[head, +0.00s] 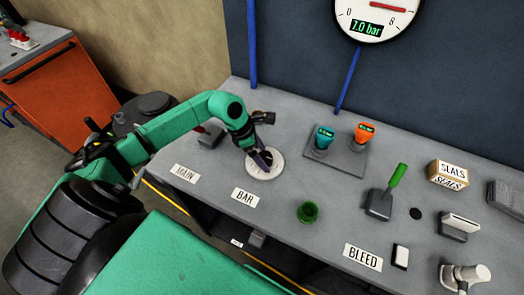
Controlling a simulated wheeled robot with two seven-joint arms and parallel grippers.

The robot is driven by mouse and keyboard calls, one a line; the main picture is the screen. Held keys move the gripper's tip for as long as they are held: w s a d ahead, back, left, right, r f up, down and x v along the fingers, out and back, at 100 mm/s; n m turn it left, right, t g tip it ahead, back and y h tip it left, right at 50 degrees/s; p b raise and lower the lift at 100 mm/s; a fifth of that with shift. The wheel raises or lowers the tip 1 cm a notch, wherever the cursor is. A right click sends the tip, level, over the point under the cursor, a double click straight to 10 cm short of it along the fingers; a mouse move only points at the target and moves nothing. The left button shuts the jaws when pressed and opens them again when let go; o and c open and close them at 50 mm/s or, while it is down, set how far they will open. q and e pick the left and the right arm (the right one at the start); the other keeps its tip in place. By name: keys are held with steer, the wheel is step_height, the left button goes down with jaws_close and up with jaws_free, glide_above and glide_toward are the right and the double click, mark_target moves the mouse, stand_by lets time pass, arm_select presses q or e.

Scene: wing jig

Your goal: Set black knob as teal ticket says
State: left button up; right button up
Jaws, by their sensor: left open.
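The black knob (266,155) sits at the middle of a round white dial plate (264,171) on the bench, behind the BAR label. My left gripper (262,158) is open and comes down over the knob, with its fingers at or beside it. Whether they touch the knob I cannot tell, and the gripper hides part of the knob and dial. My right gripper is not in view.
The wall gauge (378,15) shows 7.0 bar. A MAIN label (186,173) lies left.

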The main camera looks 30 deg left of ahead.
arm_select(q)
steer(key=shift+d+f, duration=0.1)
steer(key=c, duration=1.4)
steer(key=shift+o, duration=0.2)
